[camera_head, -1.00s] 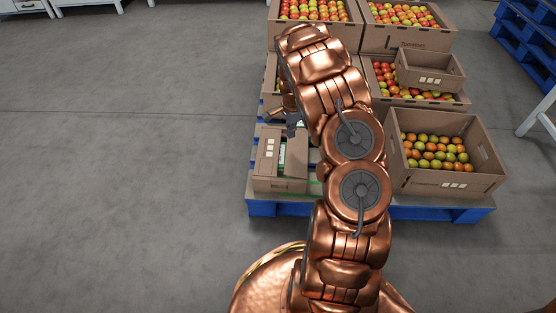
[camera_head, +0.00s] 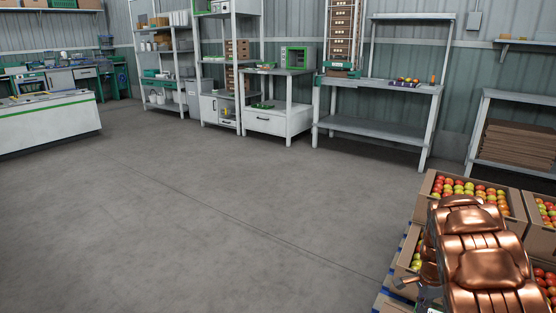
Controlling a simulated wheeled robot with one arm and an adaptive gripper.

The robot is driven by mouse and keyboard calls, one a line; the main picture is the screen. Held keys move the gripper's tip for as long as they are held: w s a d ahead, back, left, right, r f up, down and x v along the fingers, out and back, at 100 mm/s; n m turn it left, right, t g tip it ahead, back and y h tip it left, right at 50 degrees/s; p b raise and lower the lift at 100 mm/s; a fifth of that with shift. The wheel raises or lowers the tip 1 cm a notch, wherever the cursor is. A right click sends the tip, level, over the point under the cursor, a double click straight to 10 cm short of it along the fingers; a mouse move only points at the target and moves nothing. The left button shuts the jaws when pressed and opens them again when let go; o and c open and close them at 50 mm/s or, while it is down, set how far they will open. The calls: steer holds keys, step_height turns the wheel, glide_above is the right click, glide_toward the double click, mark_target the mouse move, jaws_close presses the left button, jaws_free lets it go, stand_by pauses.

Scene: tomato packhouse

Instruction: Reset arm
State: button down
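My copper arm reaches in from the lower right corner, above the tomato boxes. Beside its left side is the wrist end, where a small part of my gripper (camera_head: 428,294) shows near the bottom edge. The fingers are cut off or hidden, so I cannot tell whether it is open or shut, or whether it holds anything.
Cardboard boxes of tomatoes (camera_head: 465,190) stand under and around my arm, on a blue pallet (camera_head: 388,298). Open concrete floor (camera_head: 220,215) fills the middle and left. Along the back are shelves (camera_head: 163,60), a metal workbench (camera_head: 375,125) and a white counter (camera_head: 50,125).

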steer(key=s+a+r+n+p, duration=0.2)
steer(key=s+a+r+p, duration=0.25)
steer(key=r, duration=0.65)
steer(key=s+a+r+n+p, duration=0.35)
steer(key=a+r+p, duration=0.2)
steer(key=r, duration=0.55)
steer(key=s+a+r+n+p, duration=0.2)
steer(key=s+a+r+p, duration=0.25)
steer(key=r, duration=0.65)
steer(key=s+a+r+n+p, duration=0.5)
steer(key=s+r+p, duration=0.3)
steer(key=s+r, duration=0.2)
steer(key=s+a+r+n+g+p, duration=0.1)
steer(key=s+a+r+n+p, duration=0.4)
steer(key=s, duration=0.8)
step_height(320, 180, up, 5)
steer(key=a+p, duration=0.2)
steer(key=p, duration=0.2)
steer(key=shift+a+r+g, duration=0.15)
steer(key=shift+r+g, duration=0.05)
steer(key=shift+g, duration=0.1)
